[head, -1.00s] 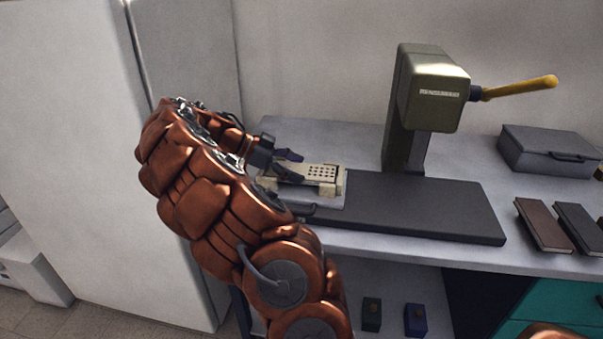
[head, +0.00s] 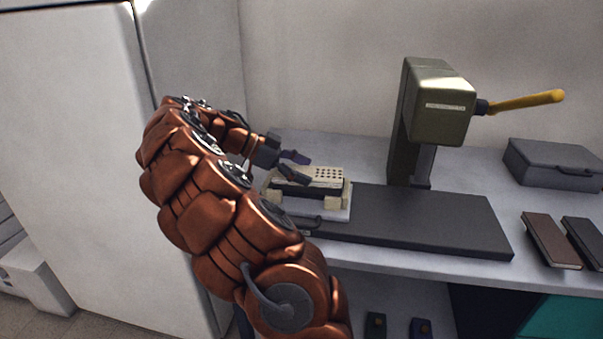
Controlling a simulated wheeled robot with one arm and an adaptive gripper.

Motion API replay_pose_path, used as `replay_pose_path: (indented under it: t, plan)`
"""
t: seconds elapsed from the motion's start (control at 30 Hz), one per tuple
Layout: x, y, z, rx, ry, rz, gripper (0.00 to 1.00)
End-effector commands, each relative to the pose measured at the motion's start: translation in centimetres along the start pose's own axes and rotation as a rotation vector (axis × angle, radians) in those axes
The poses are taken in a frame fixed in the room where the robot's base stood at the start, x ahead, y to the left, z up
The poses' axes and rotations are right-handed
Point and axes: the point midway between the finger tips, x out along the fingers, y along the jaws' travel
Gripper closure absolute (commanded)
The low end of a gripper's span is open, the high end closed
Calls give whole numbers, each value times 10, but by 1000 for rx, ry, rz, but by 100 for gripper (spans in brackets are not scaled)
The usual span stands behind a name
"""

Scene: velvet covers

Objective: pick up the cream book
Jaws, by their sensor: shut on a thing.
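The cream book (head: 325,176), its top covered with rows of dark dots, is at the left end of the press on the counter. My gripper (head: 307,169) reaches in from the left and is shut on the book's left part, with one finger behind and one in front. The book is just above pale cream blocks (head: 332,202) on a light plate (head: 335,215), with a dark band between book and blocks. Whether any part of it still touches the blocks, I cannot tell.
The press (head: 437,105) has a yellow lever (head: 525,102) and a dark flat bed (head: 430,225). A grey box (head: 555,165), a brown book (head: 551,241) and a black book (head: 588,240) are at the right. A white cabinet (head: 75,150) stands at the left.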

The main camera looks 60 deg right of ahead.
Motion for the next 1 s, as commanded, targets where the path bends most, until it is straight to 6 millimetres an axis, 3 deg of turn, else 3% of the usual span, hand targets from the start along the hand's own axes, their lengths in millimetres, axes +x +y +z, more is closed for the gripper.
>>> replay_pose_path:
  t: [0.33, 1.0]
  plan:
    - [9, 27, -9, 1, 1, -1, 78]
    - [45, 119, -38, 2, 0, 0, 78]
